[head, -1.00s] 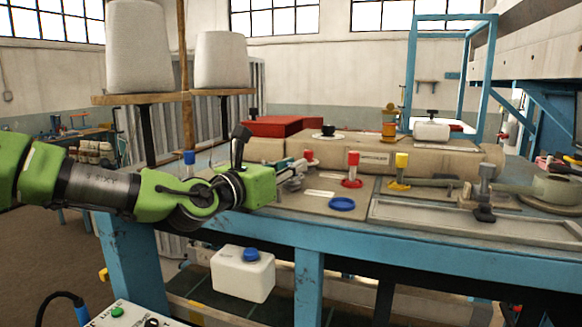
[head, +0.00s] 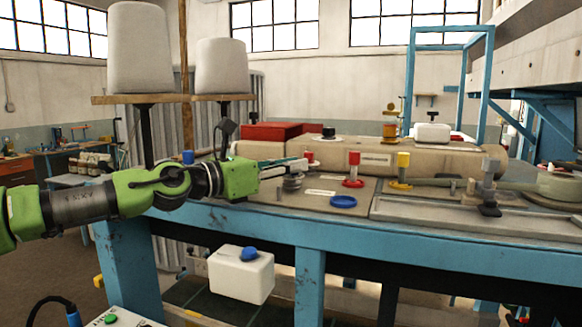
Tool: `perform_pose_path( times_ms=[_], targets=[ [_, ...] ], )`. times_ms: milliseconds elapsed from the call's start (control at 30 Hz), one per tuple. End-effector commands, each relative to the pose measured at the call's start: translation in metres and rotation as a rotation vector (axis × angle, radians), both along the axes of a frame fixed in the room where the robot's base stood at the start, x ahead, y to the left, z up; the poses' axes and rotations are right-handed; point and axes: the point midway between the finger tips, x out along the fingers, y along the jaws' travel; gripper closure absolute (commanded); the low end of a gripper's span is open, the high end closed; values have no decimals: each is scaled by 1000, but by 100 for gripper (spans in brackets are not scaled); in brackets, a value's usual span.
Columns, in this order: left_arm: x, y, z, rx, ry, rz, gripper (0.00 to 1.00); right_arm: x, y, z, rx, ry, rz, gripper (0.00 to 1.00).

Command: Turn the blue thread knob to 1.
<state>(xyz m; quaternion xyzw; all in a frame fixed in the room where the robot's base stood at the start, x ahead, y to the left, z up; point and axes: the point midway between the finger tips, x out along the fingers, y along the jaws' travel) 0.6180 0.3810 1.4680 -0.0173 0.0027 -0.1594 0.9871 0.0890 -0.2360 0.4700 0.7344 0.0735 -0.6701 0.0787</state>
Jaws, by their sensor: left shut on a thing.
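My left gripper (head: 294,166) reaches in from the left, low over the worktable. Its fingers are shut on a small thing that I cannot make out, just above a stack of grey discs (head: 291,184). A blue-capped post (head: 188,157) shows behind my left arm, clear of the fingers. No scale or number marks can be read, so I cannot tell a knob setting. My right gripper is out of view.
A red-capped post (head: 308,157) stands right by the fingertips. Another red post (head: 353,166) and a yellow post (head: 402,168) stand further right. Two large white cones (head: 140,50) rise behind my arm. A white jug (head: 241,274) stands below the table.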

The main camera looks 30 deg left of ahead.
Motion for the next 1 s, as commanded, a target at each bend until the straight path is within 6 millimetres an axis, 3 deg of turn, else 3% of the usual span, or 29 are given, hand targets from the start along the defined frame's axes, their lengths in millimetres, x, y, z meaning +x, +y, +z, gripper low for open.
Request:
perform_pose_path(
  times_ms=[33,100,567,1000],
  targets=[
    [0,0,0,-1,0,0,79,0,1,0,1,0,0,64],
    [0,0,0,-1,0,0,67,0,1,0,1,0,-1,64],
    [-3,1,1,0,-1,2,67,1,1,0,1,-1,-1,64],
    [-34,11,3,0,-5,1,67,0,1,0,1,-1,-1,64]
  ],
)
